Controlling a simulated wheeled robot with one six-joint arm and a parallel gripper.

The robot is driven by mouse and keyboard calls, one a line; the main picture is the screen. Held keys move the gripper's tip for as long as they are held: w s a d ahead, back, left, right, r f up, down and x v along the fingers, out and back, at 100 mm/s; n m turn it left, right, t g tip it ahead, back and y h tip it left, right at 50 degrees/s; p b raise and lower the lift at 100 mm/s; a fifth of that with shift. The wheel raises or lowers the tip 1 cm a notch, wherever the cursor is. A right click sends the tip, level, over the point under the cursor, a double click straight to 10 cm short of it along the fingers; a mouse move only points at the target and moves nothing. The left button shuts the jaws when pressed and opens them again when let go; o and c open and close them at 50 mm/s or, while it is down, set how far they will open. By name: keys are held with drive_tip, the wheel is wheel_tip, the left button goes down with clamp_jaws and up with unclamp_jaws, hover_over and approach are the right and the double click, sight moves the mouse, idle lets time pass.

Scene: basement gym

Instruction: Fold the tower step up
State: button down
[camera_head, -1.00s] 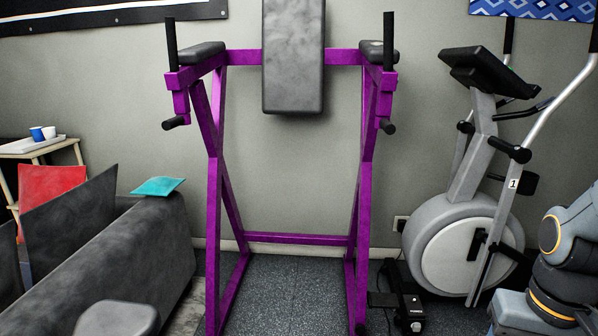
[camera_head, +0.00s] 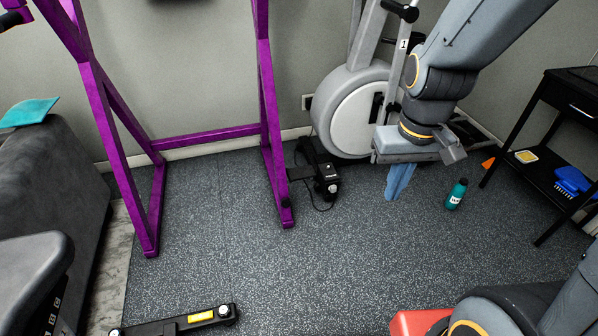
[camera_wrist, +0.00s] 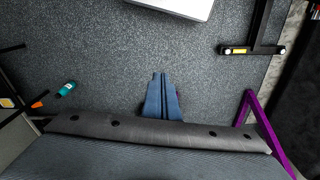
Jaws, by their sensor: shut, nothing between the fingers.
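The purple tower (camera_head: 266,110) stands against the wall in the head view, its upper part cut off. A small dark flat plate (camera_head: 300,173) juts to the right from low on its right leg, close to the floor. It looks like the step and sits roughly level; where it joins the leg is unclear. My gripper (camera_head: 393,196) points down over the floor, right of the plate and apart from it. Its blue fingers are together and empty, as the wrist view (camera_wrist: 160,76) also shows. A purple tower part (camera_wrist: 262,130) shows at the lower right there; I cannot make out the step.
A teal bottle (camera_head: 456,194) and a black shelf table (camera_head: 545,140) are to the right. A black bar (camera_head: 180,322) lies at the front. The middle floor is clear.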

drive_tip(key=w+a+f+n+t+b, duration=0.3)
drive_tip(key=w+f+n+b, duration=0.35)
drive_tip(key=w+f, duration=0.75)
drive_tip(key=w+a+f+n+t+y+b, duration=0.1)
drive_tip(key=w+a+f+n+t+b, duration=0.25)
drive_tip(key=w+f+b, duration=1)
drive_tip(key=w+a+f+n+t+b, duration=0.3)
drive_tip(key=w+f+n, duration=0.5)
drive_tip(key=w, duration=1.1)
drive_tip(key=w+a+f+n+t+b, duration=0.2)
drive_tip(key=w+f+t+b, duration=0.3)
drive_tip(key=f, duration=0.7)
drive_tip(key=a+f+n+t+y+b, duration=0.1)
drive_tip(key=f+n+b, duration=0.4)
drive_tip(key=f, duration=0.6)
drive_tip(key=w+a+f+n+t+b, duration=0.1)
drive_tip(key=f+n+t+b, duration=0.3)
drive_tip(key=f+b, duration=0.5)
wheel_tip(320, 180, down, 3)
drive_tip(key=shift+w+a+f+n+y+b, duration=0.1)
drive_tip(key=shift+w+a+n+y+b, duration=0.1)
drive_tip(key=shift+a+n+y+b, duration=0.45)
drive_tip(key=shift+a+h, duration=0.2)
drive_tip(key=shift+h, duration=0.05)
